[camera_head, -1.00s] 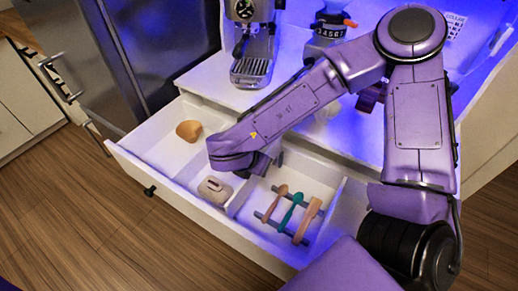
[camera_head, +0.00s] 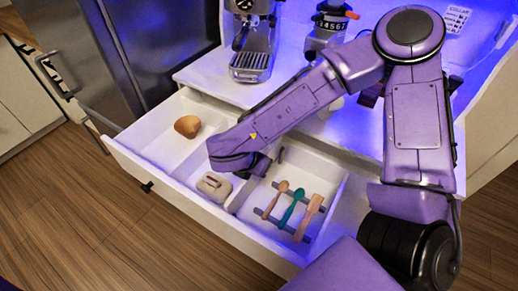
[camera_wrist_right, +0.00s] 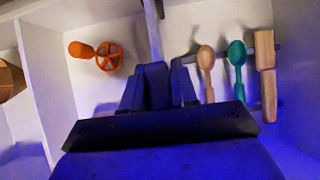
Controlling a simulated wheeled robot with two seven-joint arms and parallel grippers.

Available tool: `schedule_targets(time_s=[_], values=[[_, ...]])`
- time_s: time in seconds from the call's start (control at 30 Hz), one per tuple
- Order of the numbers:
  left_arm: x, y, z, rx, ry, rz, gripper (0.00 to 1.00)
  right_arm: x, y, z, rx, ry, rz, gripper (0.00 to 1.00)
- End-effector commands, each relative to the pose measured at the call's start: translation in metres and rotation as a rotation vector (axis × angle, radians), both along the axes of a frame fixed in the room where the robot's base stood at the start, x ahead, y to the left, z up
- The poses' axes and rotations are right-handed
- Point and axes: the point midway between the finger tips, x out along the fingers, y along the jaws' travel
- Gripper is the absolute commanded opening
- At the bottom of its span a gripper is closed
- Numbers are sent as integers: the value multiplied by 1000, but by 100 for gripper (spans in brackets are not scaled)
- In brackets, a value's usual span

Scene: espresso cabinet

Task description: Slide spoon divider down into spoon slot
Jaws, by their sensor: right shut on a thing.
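The spoon divider (camera_wrist_right: 154,35) is a thin white upright panel, seen nearly edge-on in the right wrist view. It runs between the spoon compartment and the compartment to its left. My right gripper (camera_wrist_right: 158,80) is shut on it, low inside the open drawer. In the head view my right wrist hides most of the jaws, and the near part of the divider (camera_head: 242,196) shows below it. A small dark bracket at the divider's far end, likely the spoon slot (camera_head: 281,155), shows beside the wrist. Whether the divider is fully seated cannot be told. My left gripper is not in view.
A wooden spoon (camera_head: 275,199), a teal spoon (camera_head: 292,208) and a flat wooden tool (camera_head: 309,217) lie on dark racks right of the divider. An espresso machine (camera_head: 251,40) stands behind the drawer.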

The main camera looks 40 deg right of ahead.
Motion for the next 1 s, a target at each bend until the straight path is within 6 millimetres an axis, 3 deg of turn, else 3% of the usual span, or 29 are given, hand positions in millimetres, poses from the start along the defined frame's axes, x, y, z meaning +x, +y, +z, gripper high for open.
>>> schedule_targets(time_s=[1.0], values=[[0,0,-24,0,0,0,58,0,0,-27,0,0,0,0]])
